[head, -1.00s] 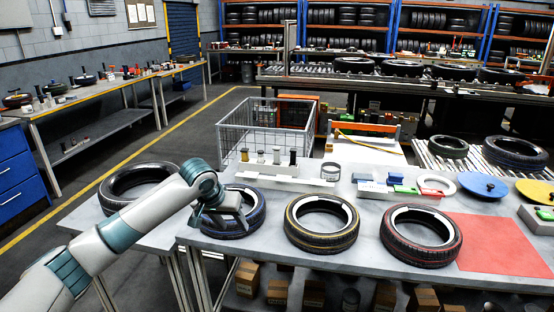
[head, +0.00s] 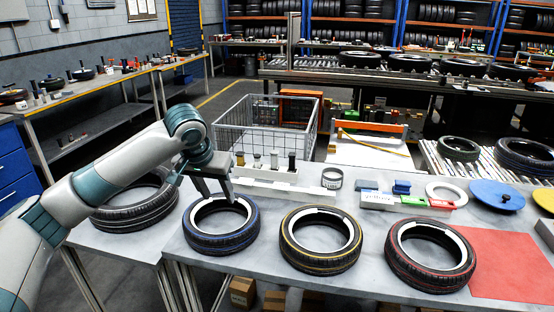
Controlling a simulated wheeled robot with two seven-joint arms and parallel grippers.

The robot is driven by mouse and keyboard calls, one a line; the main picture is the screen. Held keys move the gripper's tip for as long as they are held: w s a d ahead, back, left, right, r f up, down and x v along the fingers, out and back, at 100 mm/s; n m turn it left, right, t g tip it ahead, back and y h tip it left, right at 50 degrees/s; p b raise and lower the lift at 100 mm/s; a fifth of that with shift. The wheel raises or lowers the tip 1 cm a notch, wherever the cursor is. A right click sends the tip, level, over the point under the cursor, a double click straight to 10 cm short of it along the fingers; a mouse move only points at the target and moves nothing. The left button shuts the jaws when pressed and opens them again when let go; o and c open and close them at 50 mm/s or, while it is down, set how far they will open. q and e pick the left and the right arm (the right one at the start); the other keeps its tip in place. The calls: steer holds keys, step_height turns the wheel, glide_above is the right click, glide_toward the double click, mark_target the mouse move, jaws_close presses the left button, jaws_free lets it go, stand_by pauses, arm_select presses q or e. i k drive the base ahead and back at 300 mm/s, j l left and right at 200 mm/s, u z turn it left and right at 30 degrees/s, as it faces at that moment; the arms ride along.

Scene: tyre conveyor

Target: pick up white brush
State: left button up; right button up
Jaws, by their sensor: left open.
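A white rack (head: 280,178) stands at the back of the front table and holds several small upright pieces with dark and light tops. A pale piece (head: 257,161) in it may be the white brush, but it is too small to tell. My left gripper (head: 207,188) is open and empty, in the air above the left edge of the blue-striped tyre (head: 196,240), left of and nearer than the rack. It partly hides the rack's left end. My right gripper is not in view.
A yellow-striped tyre (head: 318,265) and a red-striped tyre (head: 430,283) lie flat along the front of the table. A metal cup (head: 332,179) stands right of the rack. Another tyre (head: 120,217) lies left, behind my arm. A wire cage (head: 262,112) stands behind the table.

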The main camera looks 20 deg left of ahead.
mark_target(274, 154)
steer(key=i, duration=1.6)
